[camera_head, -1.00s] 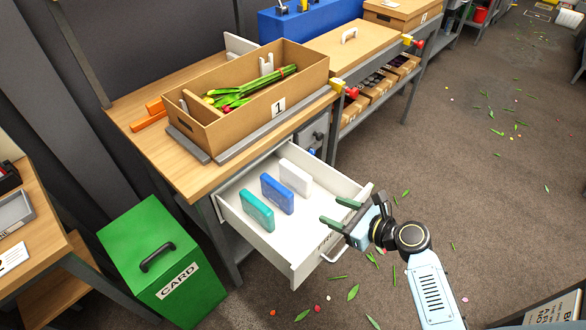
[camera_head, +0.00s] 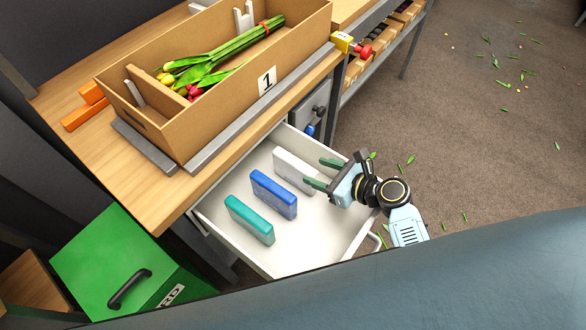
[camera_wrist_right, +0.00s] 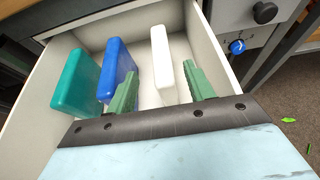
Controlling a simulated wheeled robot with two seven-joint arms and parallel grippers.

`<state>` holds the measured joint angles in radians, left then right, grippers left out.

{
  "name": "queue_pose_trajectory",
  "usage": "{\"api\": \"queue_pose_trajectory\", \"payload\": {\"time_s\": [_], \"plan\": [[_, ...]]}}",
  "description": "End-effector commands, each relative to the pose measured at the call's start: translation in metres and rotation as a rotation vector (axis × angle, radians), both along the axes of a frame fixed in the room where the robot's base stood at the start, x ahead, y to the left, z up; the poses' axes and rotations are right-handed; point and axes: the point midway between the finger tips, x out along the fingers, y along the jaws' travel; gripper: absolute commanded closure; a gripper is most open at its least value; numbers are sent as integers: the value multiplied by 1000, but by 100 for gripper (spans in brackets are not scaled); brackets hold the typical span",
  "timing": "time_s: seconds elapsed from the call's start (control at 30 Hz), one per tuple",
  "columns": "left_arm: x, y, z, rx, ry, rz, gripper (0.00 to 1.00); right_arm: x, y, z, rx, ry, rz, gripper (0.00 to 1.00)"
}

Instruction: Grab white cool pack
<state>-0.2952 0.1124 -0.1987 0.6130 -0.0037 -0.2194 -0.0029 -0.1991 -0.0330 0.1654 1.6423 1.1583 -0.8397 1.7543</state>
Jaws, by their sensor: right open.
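The white cool pack (camera_head: 294,170) stands on edge in the open white drawer (camera_head: 312,247), to the right of the blue pack (camera_head: 273,194) and the teal pack (camera_head: 249,219). My right gripper (camera_head: 320,173) is open and empty at the white pack's right end, with its green fingers pointing toward it. In the right wrist view the white pack (camera_wrist_right: 163,64) stands ahead of the gripper (camera_wrist_right: 163,88), between the lines of the two fingers and nearer the right one. I cannot tell whether a finger touches it. My left gripper is not in view.
A cardboard box marked 1 (camera_head: 222,110) with tulips stands on the wooden bench above the drawer. A green CARD bin (camera_head: 110,262) stands at lower left. The blue pack stands close to the left finger in the wrist view. A large blue-grey shape blocks the lower right.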

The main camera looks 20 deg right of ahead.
Motion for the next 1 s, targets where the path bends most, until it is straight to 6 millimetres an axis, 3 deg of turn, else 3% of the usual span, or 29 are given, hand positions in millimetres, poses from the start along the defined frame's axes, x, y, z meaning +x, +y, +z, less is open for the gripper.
{"api": "queue_pose_trajectory", "payload": {"time_s": [0.4, 0.73, 1.0], "plan": [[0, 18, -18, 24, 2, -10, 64, 43, 30, -20, 2, -1, 1, 47], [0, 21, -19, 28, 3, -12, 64, 50, 35, -23, 0, 1, 0, 47], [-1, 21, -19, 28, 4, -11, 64, 50, 35, -23, 0, 1, 0, 80]]}}
